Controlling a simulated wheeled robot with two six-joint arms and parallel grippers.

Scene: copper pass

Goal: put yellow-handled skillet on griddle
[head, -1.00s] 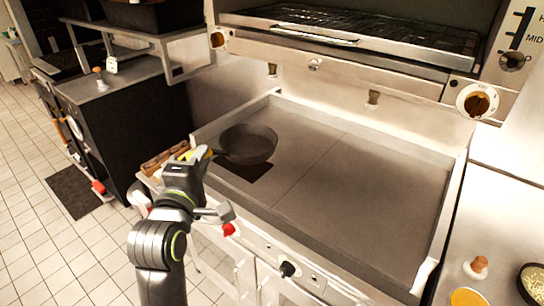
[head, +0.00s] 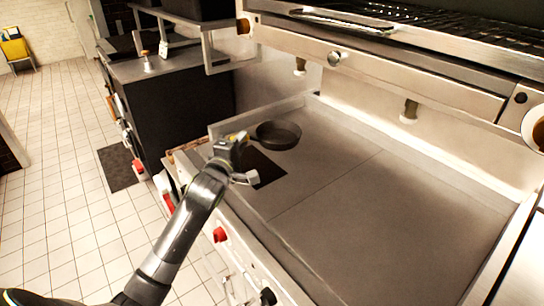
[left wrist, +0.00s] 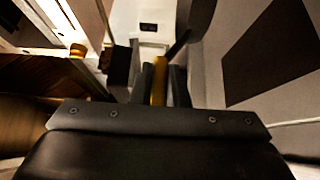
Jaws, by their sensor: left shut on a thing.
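The skillet (head: 279,136) is a round dark pan over the back left part of the griddle (head: 350,205). I cannot tell whether its base touches the plate. My left gripper (head: 238,139) is at the griddle's left edge, shut on the skillet's yellow handle. In the left wrist view the yellow handle (left wrist: 159,82) stands between the dark fingers, and part of the pan's dark side (left wrist: 196,22) shows beyond. My right gripper is not in view.
A dark square patch (head: 262,172) lies on the griddle just in front of the skillet. Raised steel walls edge the griddle, and a broiler shelf (head: 390,62) overhangs its back. A dark counter (head: 180,110) stands at the left. The griddle's middle and right are bare.

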